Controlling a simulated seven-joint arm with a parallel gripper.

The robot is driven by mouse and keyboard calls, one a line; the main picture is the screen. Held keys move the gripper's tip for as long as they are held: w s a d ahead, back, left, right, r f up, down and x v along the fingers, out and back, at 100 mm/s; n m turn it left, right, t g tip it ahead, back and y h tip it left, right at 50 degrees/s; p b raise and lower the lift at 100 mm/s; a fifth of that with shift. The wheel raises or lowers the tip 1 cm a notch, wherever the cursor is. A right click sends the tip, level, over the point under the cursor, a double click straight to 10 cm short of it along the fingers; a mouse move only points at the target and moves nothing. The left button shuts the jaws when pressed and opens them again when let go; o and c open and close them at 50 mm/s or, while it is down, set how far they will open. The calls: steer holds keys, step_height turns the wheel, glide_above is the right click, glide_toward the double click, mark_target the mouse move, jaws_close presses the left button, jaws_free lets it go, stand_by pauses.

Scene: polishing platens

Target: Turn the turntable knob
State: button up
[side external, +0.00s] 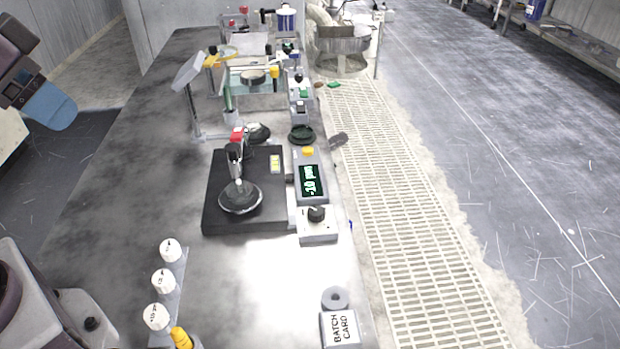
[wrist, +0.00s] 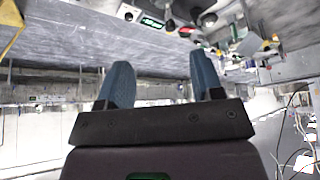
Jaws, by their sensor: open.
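The turntable (side external: 215,215) is a black square base on the bench with a dark round dish (side external: 240,196) on it. A black knob (side external: 316,213) sits on a small white box at the base's front right corner. A grey unit with a lit green display (side external: 310,180) stands just behind the knob. My gripper (side external: 50,105) is at the far left in the side view, raised and well away from the knob. In the wrist view, its two blue fingers (wrist: 162,82) are apart with nothing between them. The lit display (wrist: 152,22) shows small at that view's top.
Several white-capped weights (side external: 163,282) stand at the bench's front left. A batch card block (side external: 340,328) is at the front right. An angled lamp-like stand (side external: 190,95) and several instruments crowd the far end. The bench left of the turntable is clear.

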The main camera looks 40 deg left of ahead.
steer(key=shift+f, duration=0.1)
steer(key=n+g, duration=0.6)
glide_above(316, 210)
step_height(316, 210, down, 20)
step_height(316, 210, down, 12)
steer(key=shift+f, duration=0.2)
steer(key=c, duration=0.9)
